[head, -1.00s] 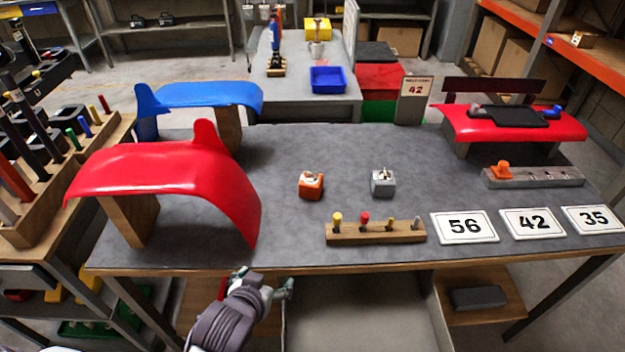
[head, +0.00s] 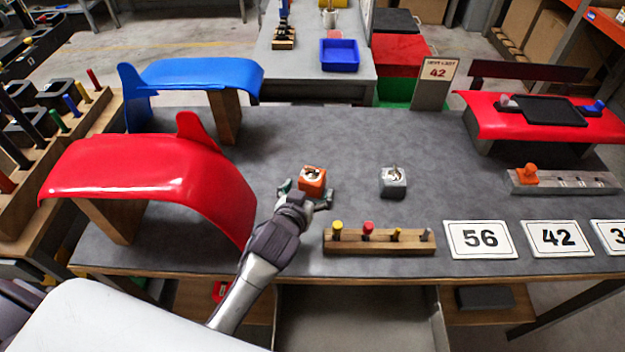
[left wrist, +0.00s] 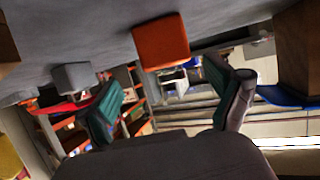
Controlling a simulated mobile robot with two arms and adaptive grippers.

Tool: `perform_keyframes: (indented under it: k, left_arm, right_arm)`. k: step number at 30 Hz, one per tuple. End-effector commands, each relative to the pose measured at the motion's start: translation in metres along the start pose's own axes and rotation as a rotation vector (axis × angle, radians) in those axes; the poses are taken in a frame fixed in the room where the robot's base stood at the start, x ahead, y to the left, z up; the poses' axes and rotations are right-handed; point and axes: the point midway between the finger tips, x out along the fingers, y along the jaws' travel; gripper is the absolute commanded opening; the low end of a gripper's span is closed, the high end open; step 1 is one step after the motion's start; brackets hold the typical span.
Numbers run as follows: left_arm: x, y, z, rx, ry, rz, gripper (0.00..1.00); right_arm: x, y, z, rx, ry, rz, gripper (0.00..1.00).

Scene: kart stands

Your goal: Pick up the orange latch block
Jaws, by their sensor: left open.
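The orange latch block (head: 312,181), a small cube with a metal fitting on top, sits on the grey table top. My left gripper (head: 306,194) is open and empty, at the near side of the block, with one finger toward each side of it. In the left wrist view the orange block (left wrist: 161,42) shows ahead, between the directions of the two spread green-padded fingers (left wrist: 170,100). I cannot tell whether either finger touches it. My right gripper is out of view.
A similar grey block (head: 393,183) stands to the right. A wooden peg strip (head: 378,247) lies at the near edge, with number cards (head: 479,240) beside it. A red curved panel (head: 150,168) stands left. A grey rail (head: 570,182) carries another orange piece (head: 527,174).

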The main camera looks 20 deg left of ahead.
Motion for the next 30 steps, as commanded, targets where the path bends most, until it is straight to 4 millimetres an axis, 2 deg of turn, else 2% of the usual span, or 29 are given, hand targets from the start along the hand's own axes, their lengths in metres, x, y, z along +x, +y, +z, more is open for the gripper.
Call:
perform_keyframes:
  k: [7,10,16,24,26,30]
  left_arm:
    - [0.019,-0.003,-0.003,0.002,0.0,-0.001,0.92]
    - [0.034,-0.007,-0.005,0.002,0.0,-0.001,0.92]
    - [0.059,-0.008,-0.004,0.0,-0.001,0.0,0.92]
    - [0.062,-0.008,-0.003,0.0,-0.001,0.0,0.92]
    - [0.062,-0.008,-0.003,0.0,-0.001,0.0,0.83]
    - [0.062,-0.008,-0.003,0.0,-0.001,0.0,0.6]
  right_arm:
    - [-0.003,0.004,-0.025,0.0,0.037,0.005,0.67]
    - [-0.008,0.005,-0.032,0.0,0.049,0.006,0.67]
    - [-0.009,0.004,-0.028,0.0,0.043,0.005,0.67]
    - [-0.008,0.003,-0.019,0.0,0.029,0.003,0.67]
    - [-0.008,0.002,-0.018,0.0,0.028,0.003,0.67]
    - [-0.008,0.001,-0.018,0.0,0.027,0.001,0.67]
